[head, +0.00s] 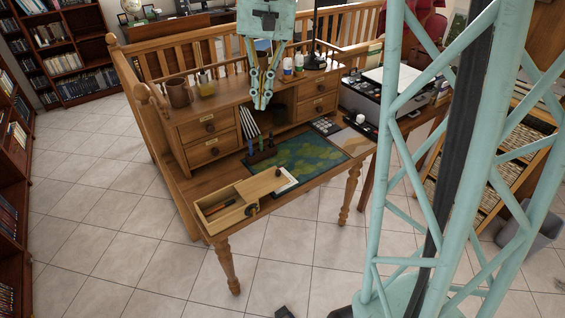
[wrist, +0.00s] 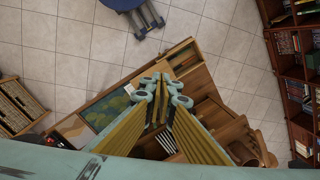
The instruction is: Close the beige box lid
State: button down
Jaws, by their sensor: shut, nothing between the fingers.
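The beige wooden box (head: 206,224) sits at the front left corner of the desk. Its lid (head: 261,185) covers the right part, and the left part is open, showing a few dark and reddish stick-like items inside. The box also shows in the wrist view (wrist: 186,62), small and beyond the fingers. My gripper (head: 261,104) hangs pointing down above the back of the desk, behind and above the box and well apart from it. Its fingers are shut and empty; they show large in the wrist view (wrist: 164,80).
The wooden desk (head: 338,172) carries a green map mat (head: 310,154) and a pen holder (head: 261,156) right of and behind the box. Drawer units with a mug (head: 179,93) and bottles stand along the back. A railing runs behind. A printer stands at right.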

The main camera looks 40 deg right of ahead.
jog(key=w+d+f+m+y, duration=0.1)
jog(key=w+d+f+m, duration=0.1)
jog(key=w+d+f, duration=0.2)
jog(key=w+d+f+m+g+y, duration=0.1)
jog(key=w+d+f, duration=0.3)
jog(key=d+f, duration=0.6)
jog(key=w+d+f+m, duration=0.3)
jog(key=d+f, duration=0.4)
jog(key=f, duration=0.6)
jog(key=shift+w+f+g+y, duration=0.15)
jog(key=shift+w+g+y, duration=0.2)
jog(key=shift+w, duration=0.45)
jog(key=shift+d, duration=0.1)
jog(key=shift+f, duration=0.2)
jog(key=s+a+f+b, duration=0.1)
jog(key=s+a+f, duration=0.1)
jog(key=a+f, duration=0.5)
jog(key=shift+x, duration=0.95)
